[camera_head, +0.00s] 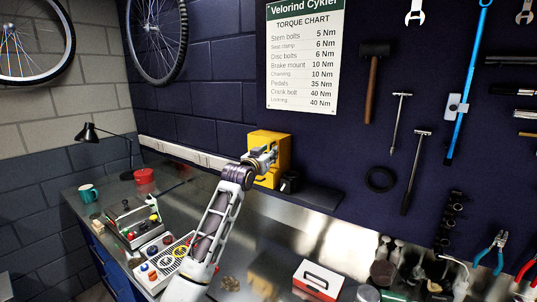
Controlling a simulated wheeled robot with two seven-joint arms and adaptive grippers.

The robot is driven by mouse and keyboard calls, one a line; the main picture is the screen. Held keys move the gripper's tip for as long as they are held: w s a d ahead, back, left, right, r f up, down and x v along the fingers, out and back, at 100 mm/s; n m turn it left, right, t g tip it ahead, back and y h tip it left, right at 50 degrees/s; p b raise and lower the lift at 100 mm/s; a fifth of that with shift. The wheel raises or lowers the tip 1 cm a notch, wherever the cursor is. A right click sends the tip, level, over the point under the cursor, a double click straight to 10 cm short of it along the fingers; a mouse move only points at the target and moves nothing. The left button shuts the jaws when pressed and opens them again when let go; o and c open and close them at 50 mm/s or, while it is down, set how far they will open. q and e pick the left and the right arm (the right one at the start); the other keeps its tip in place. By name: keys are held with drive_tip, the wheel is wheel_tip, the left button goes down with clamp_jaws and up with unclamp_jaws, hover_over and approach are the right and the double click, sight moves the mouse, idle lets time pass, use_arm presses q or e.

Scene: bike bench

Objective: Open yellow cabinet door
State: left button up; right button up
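The small yellow cabinet (284,153) stands at the back of the bench, against the dark blue wall. One arm rises from the bottom of the picture, left of the middle, and I take it for my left arm. Its gripper (264,158) is right in front of the cabinet and covers much of its front. I cannot tell whether the fingers touch the door or how far they are apart. The door's edge and any handle are hidden, so I cannot tell whether the door is open. My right gripper is not in view.
A red and white box (318,281) is at the front right. Bare metal bench (330,238) lies between.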

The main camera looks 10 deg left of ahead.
use_arm(q)
clamp_jaws()
